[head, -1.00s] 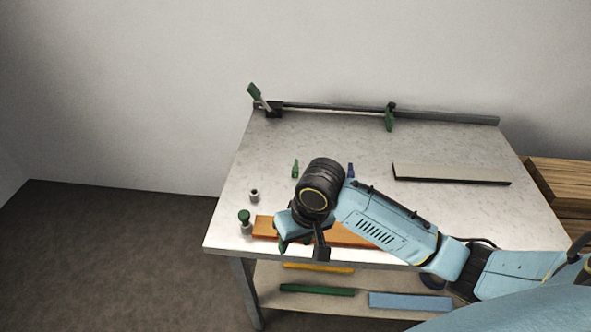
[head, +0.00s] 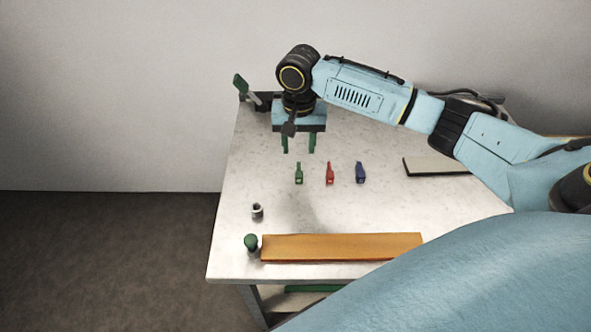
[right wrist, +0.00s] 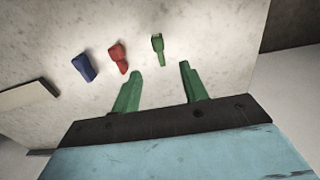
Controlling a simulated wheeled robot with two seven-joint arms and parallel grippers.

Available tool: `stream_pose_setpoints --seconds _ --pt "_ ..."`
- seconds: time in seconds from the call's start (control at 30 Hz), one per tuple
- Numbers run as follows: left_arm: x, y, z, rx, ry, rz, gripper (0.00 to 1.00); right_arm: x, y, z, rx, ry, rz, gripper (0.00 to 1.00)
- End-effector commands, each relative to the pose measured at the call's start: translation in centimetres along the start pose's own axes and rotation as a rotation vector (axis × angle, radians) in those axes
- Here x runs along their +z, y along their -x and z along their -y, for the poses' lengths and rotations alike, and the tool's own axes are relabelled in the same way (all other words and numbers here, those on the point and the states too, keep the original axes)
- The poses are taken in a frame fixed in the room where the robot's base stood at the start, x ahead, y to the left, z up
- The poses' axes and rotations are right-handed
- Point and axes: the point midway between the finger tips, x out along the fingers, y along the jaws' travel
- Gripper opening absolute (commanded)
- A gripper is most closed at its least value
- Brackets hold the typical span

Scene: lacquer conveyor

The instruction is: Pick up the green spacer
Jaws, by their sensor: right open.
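The green spacer (head: 298,173) stands on the pale table, at the left end of a row with a red spacer (head: 329,173) and a blue spacer (head: 360,172). My right gripper (head: 298,150) is open and empty. In the head view its green fingers appear just beyond the green spacer, above the table. In the right wrist view the green spacer (right wrist: 158,48) lies ahead of the gap between the two fingers (right wrist: 160,78), not between them. The red spacer (right wrist: 119,56) is near the left fingertip there. My left gripper is not in view.
An orange board (head: 340,247) lies along the front edge, with a green-topped knob (head: 251,242) at its left end. A small metal cylinder (head: 257,211) stands behind it. A dark-edged pale strip (head: 432,166) lies at right. A green clamp lever (head: 241,86) rises at the back left.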

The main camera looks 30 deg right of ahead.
Motion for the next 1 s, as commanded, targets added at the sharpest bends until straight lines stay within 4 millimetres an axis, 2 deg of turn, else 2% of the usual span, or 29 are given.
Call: stream_pose_setpoints --seconds 0.03,0.17,0.27,0.37,0.53,0.73,1.0 --pt "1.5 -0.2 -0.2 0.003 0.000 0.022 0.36 0.0 -1.2 0.0 0.002 -0.001 0.001 0.44" --pt "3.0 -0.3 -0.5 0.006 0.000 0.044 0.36 0.0 -3.2 0.0 0.000 0.001 0.000 0.44" --pt "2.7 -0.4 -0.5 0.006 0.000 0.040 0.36 0.0 -4.0 0.0 -0.001 0.002 -0.001 0.44" --pt "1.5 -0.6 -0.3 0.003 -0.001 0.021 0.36 0.0 -4.5 0.0 -0.001 0.002 -0.002 0.44" --pt "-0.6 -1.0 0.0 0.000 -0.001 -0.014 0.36 0.0 -7.0 -0.2 0.001 0.001 -0.001 0.44" --pt "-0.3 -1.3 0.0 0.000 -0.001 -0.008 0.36 0.0 -9.2 -0.2 0.000 0.002 -0.002 0.44" --pt "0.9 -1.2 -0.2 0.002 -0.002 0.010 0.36 0.0 -9.4 -0.1 -0.001 0.003 -0.003 0.42"
